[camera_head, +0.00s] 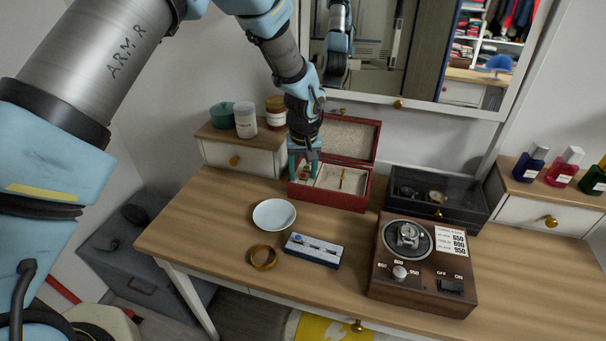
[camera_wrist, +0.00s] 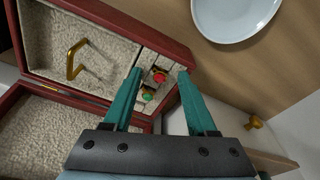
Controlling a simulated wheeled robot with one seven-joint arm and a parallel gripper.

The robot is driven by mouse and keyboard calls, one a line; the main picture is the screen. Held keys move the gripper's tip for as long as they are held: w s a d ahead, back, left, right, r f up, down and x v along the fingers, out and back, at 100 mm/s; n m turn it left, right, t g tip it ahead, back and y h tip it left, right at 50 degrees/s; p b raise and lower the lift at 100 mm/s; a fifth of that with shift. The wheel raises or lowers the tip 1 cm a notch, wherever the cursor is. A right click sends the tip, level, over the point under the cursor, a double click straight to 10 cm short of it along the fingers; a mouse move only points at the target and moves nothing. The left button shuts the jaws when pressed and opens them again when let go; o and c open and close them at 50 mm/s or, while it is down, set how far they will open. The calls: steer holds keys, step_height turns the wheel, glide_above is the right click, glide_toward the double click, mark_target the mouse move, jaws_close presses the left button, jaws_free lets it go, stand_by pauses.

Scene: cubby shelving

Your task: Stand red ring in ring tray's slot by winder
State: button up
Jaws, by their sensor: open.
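The red ring (camera_wrist: 159,75), a small gold ring with a red stone, sits in the slotted part of the open red jewelry box (camera_head: 329,196). A green-stoned ring (camera_wrist: 147,95) is beside it. My gripper (camera_wrist: 160,72) is open above that compartment, its teal fingers on either side of the red ring and apart from it in the picture. In the head view my gripper (camera_head: 305,165) points down into the box's left side. The ring tray (camera_head: 313,258), small and grey-blue, lies at the table's front with a blue item at its left end. The winder (camera_head: 422,266) stands right of it.
A white dish (camera_head: 274,215) and a gold bangle (camera_head: 262,257) lie left of the ring tray. A dark watch case (camera_head: 437,205) stands behind the winder. The box's lid (camera_head: 347,136) stands raised behind my gripper. Bare wood lies between box and tray.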

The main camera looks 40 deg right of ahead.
steer(key=shift+c, duration=0.2)
jaws_close()
stand_by(0.4)
